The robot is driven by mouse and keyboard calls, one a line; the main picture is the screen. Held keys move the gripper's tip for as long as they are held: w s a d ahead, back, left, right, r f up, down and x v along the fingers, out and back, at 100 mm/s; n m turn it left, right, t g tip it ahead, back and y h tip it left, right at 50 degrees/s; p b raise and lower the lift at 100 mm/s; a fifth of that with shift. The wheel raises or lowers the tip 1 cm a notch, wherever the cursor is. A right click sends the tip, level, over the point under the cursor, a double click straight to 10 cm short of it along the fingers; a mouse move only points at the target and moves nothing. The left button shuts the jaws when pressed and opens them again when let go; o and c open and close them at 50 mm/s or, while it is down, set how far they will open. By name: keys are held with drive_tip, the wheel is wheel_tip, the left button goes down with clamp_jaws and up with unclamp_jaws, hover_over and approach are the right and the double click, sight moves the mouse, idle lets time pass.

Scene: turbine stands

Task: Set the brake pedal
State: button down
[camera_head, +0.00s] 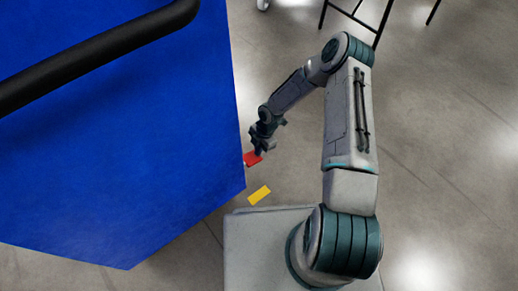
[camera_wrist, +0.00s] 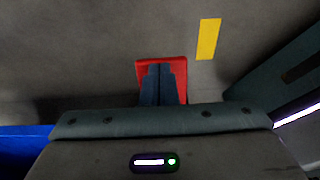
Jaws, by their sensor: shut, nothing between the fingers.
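A red pedal (camera_head: 252,159) juts out from the lower right side of the blue cart, low near the floor. A yellow pedal (camera_head: 259,195) is nearer to me, just off the cart's corner. My gripper (camera_head: 260,151) points down at the red pedal, with its tips over or against it; I cannot tell whether they touch. In the wrist view the dark fingers (camera_wrist: 159,70) are together and empty, and they cover the middle of the red pedal (camera_wrist: 177,62). The yellow pedal (camera_wrist: 208,38) lies to the upper right there, apart from the fingers. The pedals' mounts are hidden.
The large blue cart (camera_head: 130,140) fills the left side, with a black handle bar (camera_head: 100,55) across its top. Thin black stand legs (camera_head: 355,14) are at the top right. The grey floor (camera_head: 450,150) on the right is clear.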

idle(0.3)
drive_tip(key=w+d+r+p, duration=0.4)
drive_tip(key=d+r+p, duration=0.2)
drive_tip(key=r, duration=0.5)
drive_tip(key=shift+w+d, duration=0.2)
drive_tip(key=shift+d, duration=0.05)
drive_tip(key=shift+r, duration=0.1)
